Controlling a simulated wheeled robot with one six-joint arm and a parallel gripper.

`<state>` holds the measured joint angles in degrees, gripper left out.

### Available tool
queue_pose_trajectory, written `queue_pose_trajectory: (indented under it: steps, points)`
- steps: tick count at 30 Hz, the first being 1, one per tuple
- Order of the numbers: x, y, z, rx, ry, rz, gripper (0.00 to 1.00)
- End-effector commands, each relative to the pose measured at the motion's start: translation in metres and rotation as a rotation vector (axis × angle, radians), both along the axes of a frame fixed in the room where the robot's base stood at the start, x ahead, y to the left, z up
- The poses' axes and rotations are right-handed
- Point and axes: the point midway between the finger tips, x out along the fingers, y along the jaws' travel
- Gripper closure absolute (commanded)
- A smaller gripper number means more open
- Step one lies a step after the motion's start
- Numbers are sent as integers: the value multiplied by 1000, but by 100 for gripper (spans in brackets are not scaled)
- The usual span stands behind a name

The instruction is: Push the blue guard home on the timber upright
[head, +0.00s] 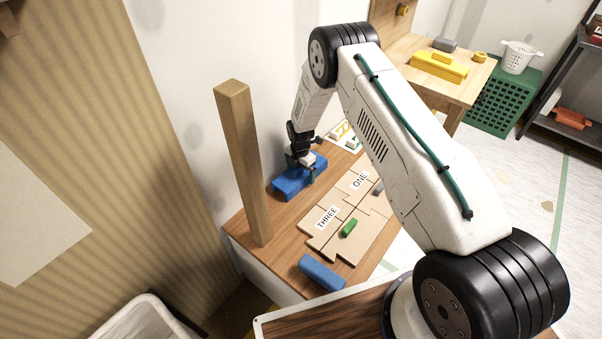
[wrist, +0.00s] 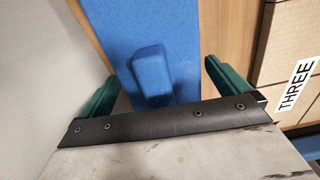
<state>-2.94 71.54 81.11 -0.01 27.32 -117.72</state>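The blue guard (head: 287,186) lies on the wooden bench, behind and to the right of the timber upright (head: 243,165), apart from it. The upright is a square wooden post standing near the bench's left edge. My gripper (head: 302,173) is over the guard and hides part of it. In the wrist view the blue guard (wrist: 118,38) has a raised blue block (wrist: 152,72). The green fingers of my gripper (wrist: 163,88) stand wide apart, one each side of that block, with gaps on both sides. Whether the fingertips touch the guard cannot be told.
Cardboard pieces (head: 322,240) marked ONE and THREE lie right of the upright, with a green block (head: 348,228) on them. A second blue piece (head: 322,272) lies at the bench's near edge. A wall runs behind the guard. Bare bench (head: 278,222) lies between guard and upright.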

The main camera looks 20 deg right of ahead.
Motion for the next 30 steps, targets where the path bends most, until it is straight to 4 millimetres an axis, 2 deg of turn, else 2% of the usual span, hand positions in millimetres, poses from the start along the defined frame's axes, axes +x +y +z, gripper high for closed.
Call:
queue_pose_trajectory:
  steps: [1,3,5,13,16,27,30]
  points:
    - [0,0,0,0,0,0,11]
    - [0,0,0,0,0,0,31]
    - [0,0,0,0,0,0,46]
    - [0,0,1,0,0,0,46]
    - [1,0,8,0,-1,0,46]
    - [1,0,78,0,-2,0,46]
    - [0,0,91,0,0,0,46]
